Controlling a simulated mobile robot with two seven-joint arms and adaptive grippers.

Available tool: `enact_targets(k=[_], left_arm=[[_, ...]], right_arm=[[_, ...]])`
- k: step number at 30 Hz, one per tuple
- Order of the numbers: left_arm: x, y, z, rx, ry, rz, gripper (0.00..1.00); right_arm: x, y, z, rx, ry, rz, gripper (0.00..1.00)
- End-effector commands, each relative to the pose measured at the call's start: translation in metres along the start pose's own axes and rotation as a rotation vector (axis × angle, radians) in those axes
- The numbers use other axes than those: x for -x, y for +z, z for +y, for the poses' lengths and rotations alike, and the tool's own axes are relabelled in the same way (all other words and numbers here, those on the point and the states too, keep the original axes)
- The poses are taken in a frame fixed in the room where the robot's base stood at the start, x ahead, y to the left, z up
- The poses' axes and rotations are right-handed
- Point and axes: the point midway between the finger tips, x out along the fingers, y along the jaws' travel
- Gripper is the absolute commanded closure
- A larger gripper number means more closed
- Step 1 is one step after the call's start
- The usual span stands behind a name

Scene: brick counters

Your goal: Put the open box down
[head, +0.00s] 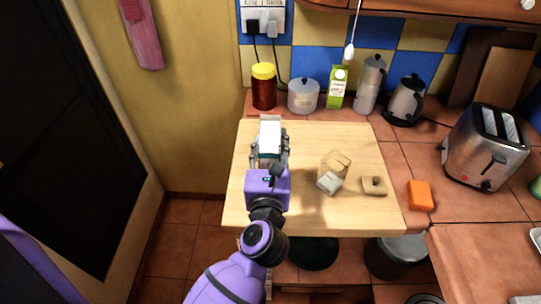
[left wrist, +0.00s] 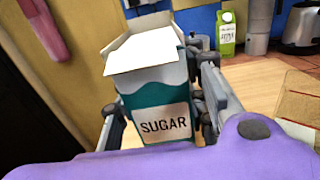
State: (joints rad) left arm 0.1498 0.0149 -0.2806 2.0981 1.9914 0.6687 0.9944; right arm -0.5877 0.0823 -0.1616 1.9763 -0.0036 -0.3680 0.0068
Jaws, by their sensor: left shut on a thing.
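The open box is a teal and white carton marked SUGAR (left wrist: 163,122), with its white top flaps spread. My left gripper (left wrist: 158,112) is shut on it, one finger on each side. In the head view the box (head: 270,132) shows its white top over the left part of the wooden table. My left gripper (head: 270,155) is around it there, with the purple wrist nearer the camera. I cannot tell whether the bottom of the box touches the table. My right gripper is not in view.
An orange sponge (head: 419,195) and a toaster (head: 484,146) are to the right. A jar (head: 264,88), canister (head: 303,95) and carton (head: 338,90) line the back.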

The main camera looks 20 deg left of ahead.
Motion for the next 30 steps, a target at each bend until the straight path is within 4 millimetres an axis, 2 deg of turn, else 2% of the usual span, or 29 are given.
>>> enact_targets(k=[5, 9, 12, 20, 25, 26, 30], left_arm=[[-0.010, -0.010, -0.001, -0.001, -0.002, -0.003, 0.97], [-0.012, -0.036, 0.000, -0.003, -0.001, 0.003, 0.97], [-0.012, -0.044, 0.000, -0.002, -0.002, 0.000, 0.97], [-0.012, -0.042, -0.001, 0.001, -0.002, -0.005, 0.97], [-0.012, -0.048, -0.001, 0.001, -0.001, -0.002, 0.97], [-0.012, -0.048, 0.000, 0.000, -0.001, -0.001, 0.58], [-0.012, -0.047, 0.000, 0.000, -0.001, -0.002, 0.43]], right_arm=[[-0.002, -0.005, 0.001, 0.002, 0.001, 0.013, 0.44], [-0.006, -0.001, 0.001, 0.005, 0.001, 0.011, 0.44], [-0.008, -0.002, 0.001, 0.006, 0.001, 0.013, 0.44], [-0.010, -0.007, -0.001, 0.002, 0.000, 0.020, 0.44], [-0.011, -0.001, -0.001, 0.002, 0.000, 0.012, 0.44], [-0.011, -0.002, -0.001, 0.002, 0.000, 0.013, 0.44], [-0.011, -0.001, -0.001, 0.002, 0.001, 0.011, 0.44]])
